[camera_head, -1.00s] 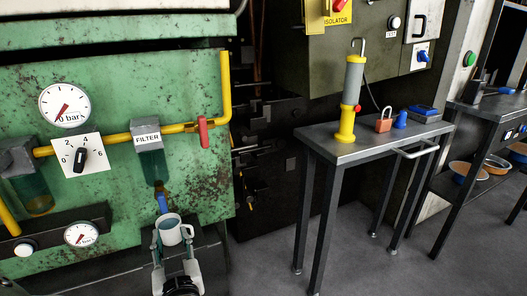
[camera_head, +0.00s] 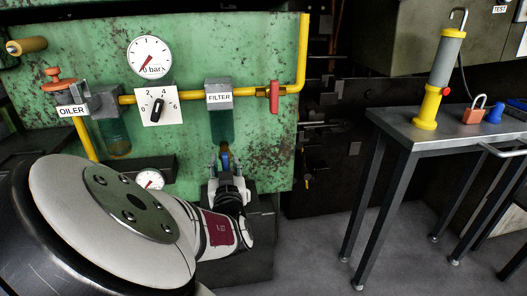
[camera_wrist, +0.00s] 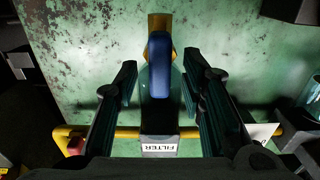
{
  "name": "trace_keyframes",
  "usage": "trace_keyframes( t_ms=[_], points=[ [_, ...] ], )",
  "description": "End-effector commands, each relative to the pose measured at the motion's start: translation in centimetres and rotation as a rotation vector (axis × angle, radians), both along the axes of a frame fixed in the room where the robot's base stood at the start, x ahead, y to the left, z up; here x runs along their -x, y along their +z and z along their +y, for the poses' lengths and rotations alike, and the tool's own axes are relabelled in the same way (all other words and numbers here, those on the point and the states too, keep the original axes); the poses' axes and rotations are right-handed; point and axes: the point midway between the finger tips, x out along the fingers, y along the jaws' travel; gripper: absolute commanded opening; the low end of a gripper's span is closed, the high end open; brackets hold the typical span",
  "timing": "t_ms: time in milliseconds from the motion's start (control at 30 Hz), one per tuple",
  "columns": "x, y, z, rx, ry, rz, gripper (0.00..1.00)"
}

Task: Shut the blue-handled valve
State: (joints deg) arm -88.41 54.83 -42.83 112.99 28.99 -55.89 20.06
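The blue-handled valve is under the filter bowl on the green machine panel. Its blue handle (camera_head: 225,160) is small and partly covered by my gripper (camera_head: 227,170) in the head view. In the wrist view, which is upside down, the blue handle (camera_wrist: 160,75) lies lengthwise over the brass body (camera_wrist: 160,24). My gripper (camera_wrist: 162,68) is open there, one finger on each side of the handle, with visible gaps to both. Whether the fingers are level with the handle in depth I cannot tell.
The filter (camera_head: 219,97) hangs on the yellow pipe (camera_head: 258,92), with a red handle (camera_head: 274,96) to its right. A selector dial (camera_head: 157,105) and gauge (camera_head: 150,56) are to the left. A metal table (camera_head: 410,128) with a yellow-grey tool (camera_head: 439,75) stands right.

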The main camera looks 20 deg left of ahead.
Motion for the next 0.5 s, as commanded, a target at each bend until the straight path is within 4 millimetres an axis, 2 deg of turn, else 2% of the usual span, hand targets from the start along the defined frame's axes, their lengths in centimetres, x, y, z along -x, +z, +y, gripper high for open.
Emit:
trace_keyframes(
  t_ms=[367,500],
  points=[
    [-0.47,-0.03,0.27,0.001,0.0,0.001,0.37],
    [-0.46,-0.03,0.27,0.001,0.0,0.0,0.05]
  ],
)
